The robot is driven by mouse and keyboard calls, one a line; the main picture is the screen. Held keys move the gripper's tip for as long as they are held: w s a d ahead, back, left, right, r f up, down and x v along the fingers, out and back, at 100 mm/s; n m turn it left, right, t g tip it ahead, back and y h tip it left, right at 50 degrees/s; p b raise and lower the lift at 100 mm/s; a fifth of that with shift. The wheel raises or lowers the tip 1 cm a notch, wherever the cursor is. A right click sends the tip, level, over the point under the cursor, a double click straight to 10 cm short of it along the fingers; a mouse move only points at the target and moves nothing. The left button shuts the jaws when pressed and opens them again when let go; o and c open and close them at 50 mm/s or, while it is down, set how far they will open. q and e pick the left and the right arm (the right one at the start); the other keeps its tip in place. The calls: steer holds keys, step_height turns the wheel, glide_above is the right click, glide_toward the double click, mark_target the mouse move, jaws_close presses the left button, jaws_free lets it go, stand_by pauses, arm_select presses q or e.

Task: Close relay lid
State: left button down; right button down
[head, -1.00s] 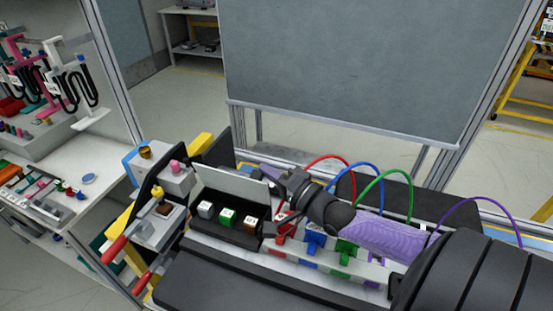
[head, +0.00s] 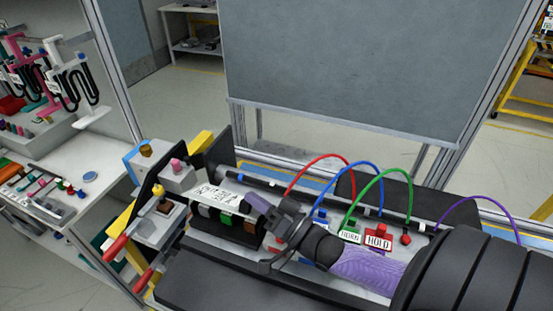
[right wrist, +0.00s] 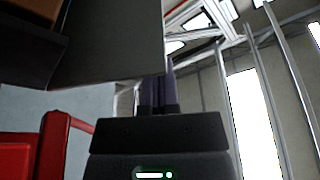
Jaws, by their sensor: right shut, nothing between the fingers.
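The relay lid (head: 218,197) is a pale plate with printed lettering, hinged on a black relay box (head: 205,235). It is tilted forward above the relays, with a gap at its front. The relays (head: 228,217) still show partly below its front edge. My right gripper (head: 256,203) is shut and empty, its purple fingertips at the lid's right end. Whether they touch the lid is not clear. In the right wrist view the shut fingers (right wrist: 158,95) are beside a dark panel (right wrist: 110,55), probably the lid's underside. My left gripper is not in view.
Red, blue, green and purple cables (head: 320,160) arch up behind and to the right of my arm. Labelled red and green connectors (head: 378,240) sit on the module. A fixture with red-handled levers (head: 115,250) stands left of the box. A grey panel (head: 350,70) stands behind.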

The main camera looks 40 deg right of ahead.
steer(key=shift+s+a+f, duration=0.15)
steer(key=shift+a+f, duration=0.1)
steer(key=shift+s+f, duration=0.1)
stand_by(0.6)
